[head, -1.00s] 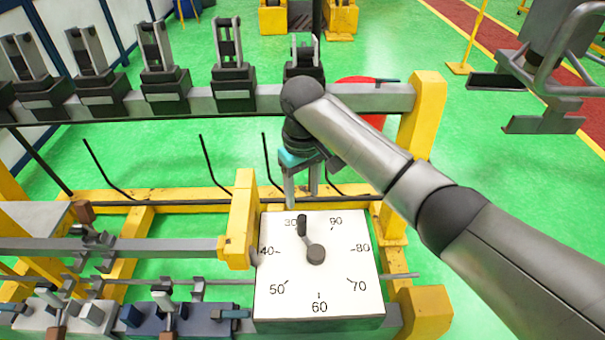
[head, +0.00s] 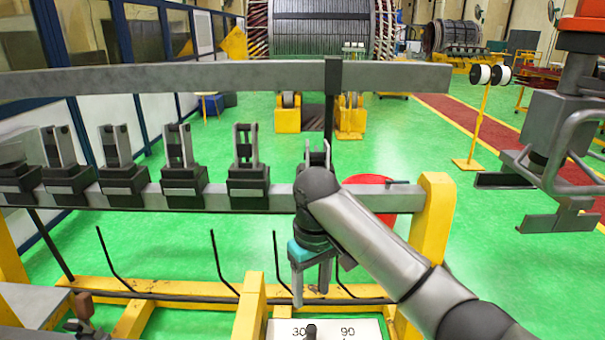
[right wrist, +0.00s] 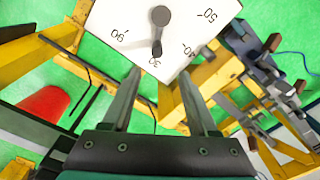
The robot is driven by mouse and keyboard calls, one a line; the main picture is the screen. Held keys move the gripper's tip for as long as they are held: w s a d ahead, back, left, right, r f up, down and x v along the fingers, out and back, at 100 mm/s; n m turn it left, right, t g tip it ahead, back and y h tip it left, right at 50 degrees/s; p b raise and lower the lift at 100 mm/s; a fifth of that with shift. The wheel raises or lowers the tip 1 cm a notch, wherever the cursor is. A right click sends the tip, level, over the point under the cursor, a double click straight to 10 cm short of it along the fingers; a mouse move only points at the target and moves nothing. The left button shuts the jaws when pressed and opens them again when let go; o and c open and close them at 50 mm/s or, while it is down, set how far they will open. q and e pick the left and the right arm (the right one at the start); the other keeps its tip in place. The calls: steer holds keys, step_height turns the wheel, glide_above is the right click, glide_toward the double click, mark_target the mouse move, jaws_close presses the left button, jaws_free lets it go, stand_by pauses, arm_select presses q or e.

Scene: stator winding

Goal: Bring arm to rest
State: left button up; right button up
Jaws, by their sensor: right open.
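My right arm comes in from the lower right in the head view. Its gripper (head: 311,285) hangs with fingers down, open and empty, in front of the grey rail and above the dial plate. The white dial plate (head: 352,330) shows only its top edge with 30 and 90 at the bottom of the head view. In the right wrist view the open fingers (right wrist: 158,95) reach toward the dial plate (right wrist: 195,25), apart from it. Its dark pointer (right wrist: 157,45) points near 30. My left gripper is not in view.
A grey rail (head: 110,205) with several black clamps (head: 181,175) runs across behind the gripper. A yellow post (head: 433,225) stands close to my right arm. A higher grey beam (head: 200,78) crosses farther up. A red round object (head: 375,195) is behind the rail. Green floor lies beyond.

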steer(key=s+f+m+t+y, duration=0.1)
steer(key=s+f+t+y, duration=0.15)
steer(key=s+f, duration=0.95)
steer(key=s+d+m+t+h, duration=0.1)
steer(key=s+d+m+h, duration=0.2)
steer(key=s+d, duration=1.1)
step_height(320, 180, down, 32)
steer(key=s+g+b, duration=0.1)
steer(key=s+b, duration=0.1)
steer(key=b, duration=0.8)
steer(key=s+d+f+b, duration=0.1)
steer(key=s+f+b, duration=0.3)
steer(key=s+f, duration=0.3)
steer(key=s+d+f+g+b, duration=0.1)
steer(key=s+f+b, duration=0.3)
steer(key=s+f, duration=0.4)
step_height(320, 180, down, 7)
steer(key=shift+s+d+r, duration=0.15)
steer(key=shift+d, duration=0.05)
steer(key=shift+g, duration=0.25)
